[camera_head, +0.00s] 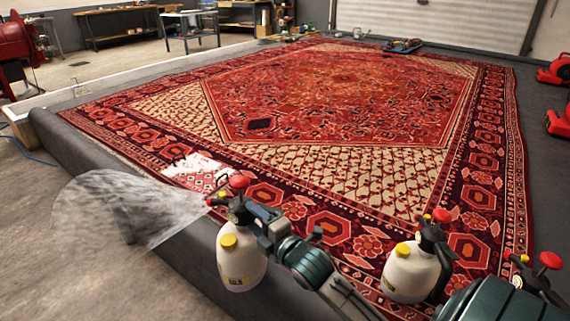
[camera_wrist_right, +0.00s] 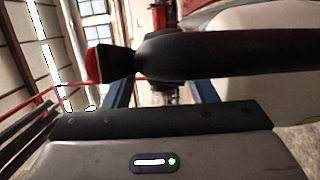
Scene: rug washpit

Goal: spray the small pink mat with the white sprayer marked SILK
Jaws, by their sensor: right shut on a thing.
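My right gripper (camera_head: 262,222) is shut on the handle of a white sprayer (camera_head: 240,262) with a yellow cap, black head and red knob. Its small dark label is too blurred to read surely. A pale fan of spray (camera_head: 120,205) leaves its nozzle toward the left, over the grey edge and the floor. In the right wrist view the black handle (camera_wrist_right: 220,55) crosses above the gripper, with the white tank (camera_wrist_right: 270,22) behind it. My left gripper is out of view.
A large red patterned rug (camera_head: 345,95) covers the grey platform. A second white sprayer (camera_head: 408,272) stands right of the held one. A third sprayer (camera_head: 548,262) is partly hidden at far right. Red blowers (camera_head: 557,72) sit along the right edge.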

